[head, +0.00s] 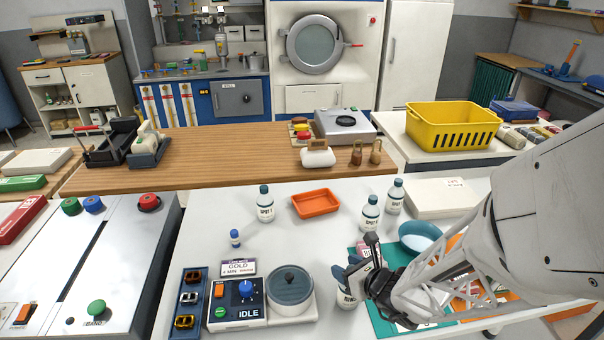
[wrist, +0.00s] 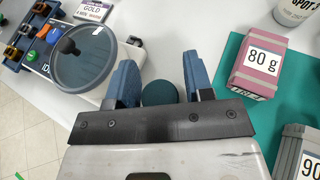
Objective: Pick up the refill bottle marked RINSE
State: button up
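A white bottle (head: 347,299) stands upright on the white table under my gripper; its label is partly covered and too small to read surely. Its round dark teal cap (wrist: 160,92) shows between my fingers in the wrist view. My gripper (head: 360,262) points down with its two blue fingers apart, one on each side of the cap; it also shows in the wrist view (wrist: 160,72). A slight gap shows on the right side of the cap. Other white bottles stand farther back: one marked SPOT (head: 265,207), a second (head: 370,214) and a third (head: 395,198).
Left of the bottle is a device with a grey round lid (head: 290,285) and an IDLE panel (head: 237,302). Right of it lies a green mat (wrist: 234,50) with a pink 80 g box (wrist: 262,66). An orange tray (head: 316,203) and a blue bowl (head: 420,236) are farther back.

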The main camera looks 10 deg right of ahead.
grip_shut()
notch_tip(320, 180, up, 10)
dwell(0.9)
dwell(0.5)
